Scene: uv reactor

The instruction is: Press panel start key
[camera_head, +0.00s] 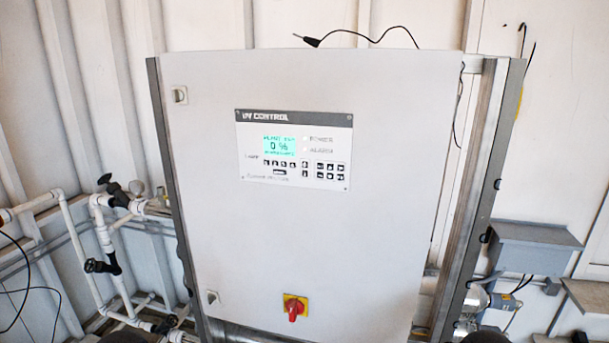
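The control panel (293,150), headed "UV CONTROL", is set in the upper middle of a tall grey cabinet door (320,240). Its lit green display (280,146) reads about 0 %. Small dark keys (280,163) form a row under the display, with a wider key (279,172) below them. Another block of dark keys (330,171) sits at the lower right of the panel. The key labels are too small to read, so I cannot tell which is the start key. Neither of my grippers shows, and nothing touches the panel.
A red rotary switch on a yellow plate (294,308) sits low on the door. White pipes with dark valves (103,265) stand left of the cabinet. A grey box (530,248) is at the right. A black cable (370,39) lies on top. The space before the door looks clear.

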